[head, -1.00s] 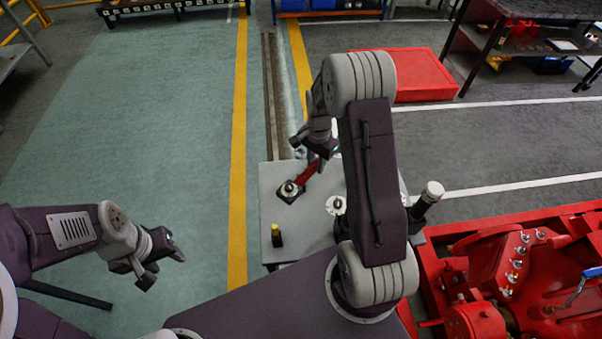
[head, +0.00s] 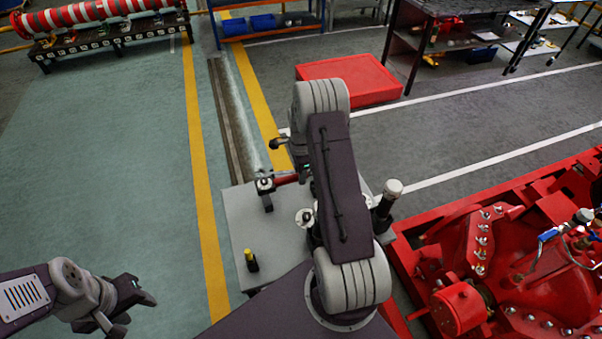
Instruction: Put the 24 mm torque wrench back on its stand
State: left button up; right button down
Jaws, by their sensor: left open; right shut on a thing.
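A small grey-topped table (head: 240,215) stands in front of me. A wrench with a red shaft (head: 286,179) and a dark head with a round light top (head: 265,185) is over its far left part. My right gripper (head: 298,172) is shut on the wrench; my own arm hides much of the gripper and the wrench's right end. A dark piece shows just below the head; I cannot tell whether the two touch. I cannot make out the wrench's stand clearly. My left gripper (head: 137,306) is open and empty, left of the table, over the floor.
A small black piece with a yellow top (head: 250,260) stands on the table's near left. A round silver part (head: 305,217) and a black cylinder with a pale cap (head: 386,198) are near my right arm. Red machinery (head: 490,250) is at right; a red box (head: 350,80) lies beyond.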

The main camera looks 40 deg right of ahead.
notch_tip(320, 180, down, 5)
jog(key=b, duration=0.3)
jog(key=shift+f, duration=0.2)
jog(key=shift+r, duration=0.1)
dwell(0.6)
jog(key=shift+f+b, duration=0.55)
jog(key=shift+f, duration=0.5)
dwell(0.4)
jog(key=c, duration=1.1)
grip_release()
notch_tip(320, 180, up, 9)
jog(key=shift+r+b, duration=0.1)
jog(key=shift+b, duration=0.3)
